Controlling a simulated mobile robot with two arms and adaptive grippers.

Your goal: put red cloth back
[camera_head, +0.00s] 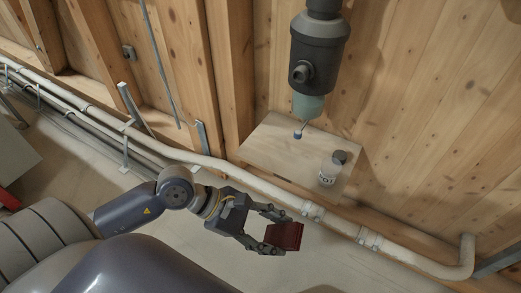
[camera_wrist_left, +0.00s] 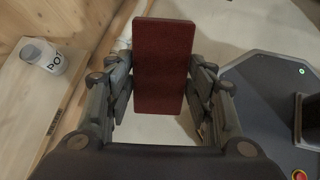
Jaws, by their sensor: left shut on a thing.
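The red cloth (camera_head: 284,237) is a dark red, flat block-like piece. My left gripper (camera_head: 272,232) is shut on it and holds it in the air, in front of and below the wooden shelf. In the left wrist view the red cloth (camera_wrist_left: 164,65) stands lengthwise between the two fingers of my left gripper (camera_wrist_left: 162,88). My right gripper does not show in either view.
A small wooden shelf (camera_head: 270,150) on the wall carries a white bottle (camera_head: 329,172) with a grey cap and a small blue-ended item (camera_head: 298,134). A dark grey pipe with a teal end (camera_head: 308,105) hangs above it. A pale pipe (camera_head: 230,168) runs along the wall below.

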